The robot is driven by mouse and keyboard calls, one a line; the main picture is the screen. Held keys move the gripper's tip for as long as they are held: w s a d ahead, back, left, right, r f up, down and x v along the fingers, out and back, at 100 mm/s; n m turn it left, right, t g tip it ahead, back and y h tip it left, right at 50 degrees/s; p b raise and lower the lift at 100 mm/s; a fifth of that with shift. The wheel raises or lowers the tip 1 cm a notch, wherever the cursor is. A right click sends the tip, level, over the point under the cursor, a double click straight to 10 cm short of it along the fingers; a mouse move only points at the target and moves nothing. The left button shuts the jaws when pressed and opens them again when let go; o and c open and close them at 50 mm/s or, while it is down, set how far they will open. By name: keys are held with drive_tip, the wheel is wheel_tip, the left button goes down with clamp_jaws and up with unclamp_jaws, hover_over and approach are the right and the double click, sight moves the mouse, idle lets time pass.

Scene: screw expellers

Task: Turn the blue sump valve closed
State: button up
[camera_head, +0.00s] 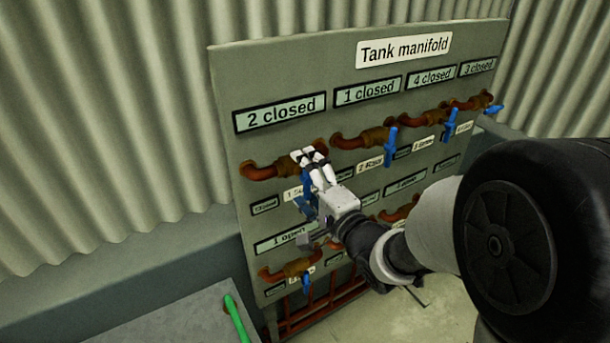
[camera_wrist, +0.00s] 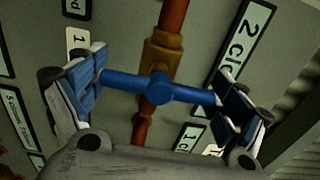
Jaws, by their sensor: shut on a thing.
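The sump valve has a blue T-shaped handle (camera_wrist: 158,88) on a brass body (camera_wrist: 160,55) in a red-brown pipe. In the wrist view the handle lies across the pipe. It is the upper-left valve on the panel, and its small label, partly hidden, starts with "1 Su". In the head view the blue handle (camera_head: 308,184) shows partly behind my gripper (camera_head: 311,157). My gripper is shut on the handle, with one finger pad at each end of the bar in the wrist view.
The grey "Tank manifold" panel (camera_head: 228,90) carries signs, including "2 closed" (camera_head: 280,112) above this valve. Other blue valve handles stand to the right (camera_head: 391,146) and below (camera_head: 306,283). A grey surface (camera_head: 185,318) with a green rod (camera_head: 236,318) is at lower left.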

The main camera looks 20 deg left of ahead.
drive_tip(key=shift+m, duration=0.3)
drive_tip(key=o, duration=0.8)
drive_tip(key=v, duration=0.7)
drive_tip(key=shift+s+d, duration=0.15)
drive_tip(key=shift+s, duration=0.05)
